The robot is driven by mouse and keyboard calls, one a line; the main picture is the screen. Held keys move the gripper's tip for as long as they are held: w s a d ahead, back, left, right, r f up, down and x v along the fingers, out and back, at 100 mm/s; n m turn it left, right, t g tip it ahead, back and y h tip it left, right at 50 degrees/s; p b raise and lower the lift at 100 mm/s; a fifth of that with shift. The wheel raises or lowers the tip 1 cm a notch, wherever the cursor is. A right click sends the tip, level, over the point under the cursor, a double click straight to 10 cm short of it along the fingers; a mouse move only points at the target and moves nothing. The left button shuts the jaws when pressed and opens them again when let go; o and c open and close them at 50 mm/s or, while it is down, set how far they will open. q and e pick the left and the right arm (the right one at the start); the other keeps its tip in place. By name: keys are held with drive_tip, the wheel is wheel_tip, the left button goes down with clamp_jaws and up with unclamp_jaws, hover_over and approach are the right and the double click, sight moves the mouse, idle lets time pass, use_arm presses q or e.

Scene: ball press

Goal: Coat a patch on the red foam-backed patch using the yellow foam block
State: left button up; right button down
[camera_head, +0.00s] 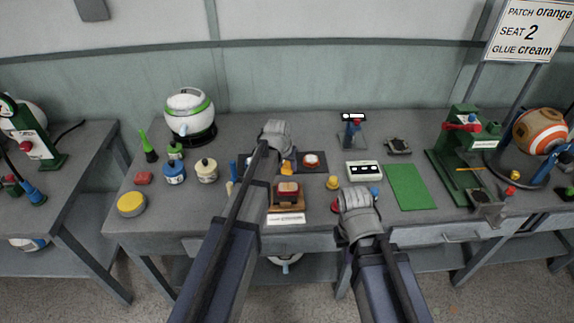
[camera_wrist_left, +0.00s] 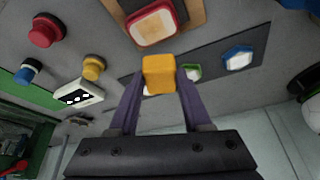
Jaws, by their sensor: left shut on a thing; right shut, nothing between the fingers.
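The yellow foam block (camera_wrist_left: 159,74) is between the fingers of my left gripper (camera_wrist_left: 157,90), which is shut on it. In the head view the block (camera_head: 287,167) shows just below the left gripper (camera_head: 277,138), above the dark mat. In the head view the red patch (camera_head: 289,188) is just in front of the block. My right gripper (camera_head: 357,205) is shut and empty near the table's front edge.
The dark mat (camera_wrist_left: 215,66) bears a green piece (camera_wrist_left: 192,72) and a blue piece (camera_wrist_left: 237,58). Glue pots, blue (camera_head: 174,173) and cream (camera_head: 206,171), stand left. A green press (camera_head: 457,150) stands right. A sign (camera_head: 532,30) reads patch orange, seat 2, glue cream.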

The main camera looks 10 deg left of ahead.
sight(289, 164)
use_arm(q)
drive_tip(key=shift+r, duration=0.1)
wheel_tip(289, 164, up, 3)
drive_tip(key=p, duration=0.3)
drive_tip(key=shift+d, duration=0.1)
idle(0.7)
